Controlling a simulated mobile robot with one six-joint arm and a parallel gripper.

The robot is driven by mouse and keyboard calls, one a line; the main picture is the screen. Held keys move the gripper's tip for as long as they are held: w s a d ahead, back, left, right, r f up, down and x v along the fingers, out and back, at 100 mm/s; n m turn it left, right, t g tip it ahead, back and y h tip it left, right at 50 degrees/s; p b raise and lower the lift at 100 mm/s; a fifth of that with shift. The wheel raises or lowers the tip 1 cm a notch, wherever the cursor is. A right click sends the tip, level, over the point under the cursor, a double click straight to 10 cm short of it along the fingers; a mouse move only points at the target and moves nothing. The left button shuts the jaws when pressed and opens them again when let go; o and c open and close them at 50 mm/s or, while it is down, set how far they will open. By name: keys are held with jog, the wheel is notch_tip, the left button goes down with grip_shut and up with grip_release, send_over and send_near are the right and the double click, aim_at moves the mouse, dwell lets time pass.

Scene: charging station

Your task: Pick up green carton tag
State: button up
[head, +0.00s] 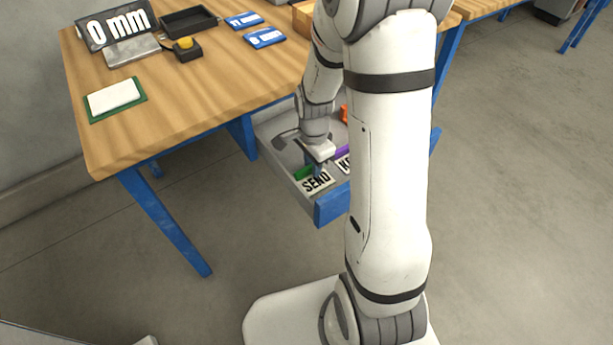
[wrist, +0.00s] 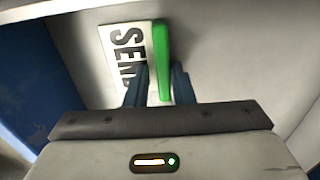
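The green tag is a narrow green strip (head: 303,173) with a white card reading SEND (head: 318,183) along it, in the open drawer. In the wrist view the green strip (wrist: 161,55) stands between my fingers, and the SEND card (wrist: 122,45) lies to its left. My gripper (head: 315,168) reaches down into the drawer. Its two blue fingers (wrist: 160,85) are apart, one on each side of the strip. A narrow gap shows on the left side; contact on the right side is unclear. The lower part of the card is hidden by the left finger.
The drawer has a grey wall (head: 272,146) and a blue front (head: 331,204). A purple strip (head: 342,152), another lettered card (head: 344,164) and an orange item (head: 344,114) lie close by in it. The wooden tabletop (head: 200,95) is above left.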

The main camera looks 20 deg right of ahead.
grip_shut()
